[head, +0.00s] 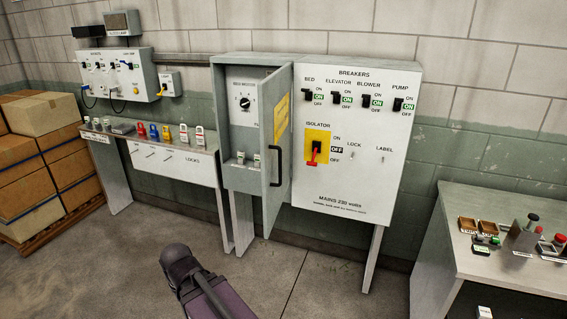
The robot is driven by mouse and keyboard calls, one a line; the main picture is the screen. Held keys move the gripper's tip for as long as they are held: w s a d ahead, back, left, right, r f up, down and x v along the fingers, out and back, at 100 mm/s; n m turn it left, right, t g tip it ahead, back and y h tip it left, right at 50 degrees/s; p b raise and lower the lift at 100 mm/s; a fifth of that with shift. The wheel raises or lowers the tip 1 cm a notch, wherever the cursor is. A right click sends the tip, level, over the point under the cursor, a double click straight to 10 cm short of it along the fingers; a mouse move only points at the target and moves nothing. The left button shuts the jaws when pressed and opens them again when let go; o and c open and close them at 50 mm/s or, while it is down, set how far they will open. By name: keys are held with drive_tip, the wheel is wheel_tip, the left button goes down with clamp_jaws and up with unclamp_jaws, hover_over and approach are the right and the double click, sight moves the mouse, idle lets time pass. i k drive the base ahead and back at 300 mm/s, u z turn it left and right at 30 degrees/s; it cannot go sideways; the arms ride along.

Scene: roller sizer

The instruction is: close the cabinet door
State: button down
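The cabinet (232,178) stands against the wall in the middle of the head view. Its grey door (272,185) is open, hinged on the right and swung out toward me. A dark vertical handle (279,166) is on the door's face. Inside, a panel with a round black knob (244,104) shows, with small pale items on a shelf below. A dark, purplish arm part of mine reaches up from the bottom edge, below and left of the door and apart from it. My gripper's fingers cannot be made out.
A breaker panel (348,208) with switches and a red isolator handle adjoins the cabinet's right. A locks bench (150,170) stands left, with stacked boxes (45,114) beyond. A table (462,250) with control boxes is at right. The floor (310,285) before the cabinet is clear.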

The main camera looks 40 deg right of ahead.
sight(274, 92)
drive_tip(key=u, duration=0.25)
drive_tip(key=k, duration=0.4)
drive_tip(key=z, duration=1.25)
drive_tip(key=i, duration=0.95)
drive_tip(key=z, duration=0.05)
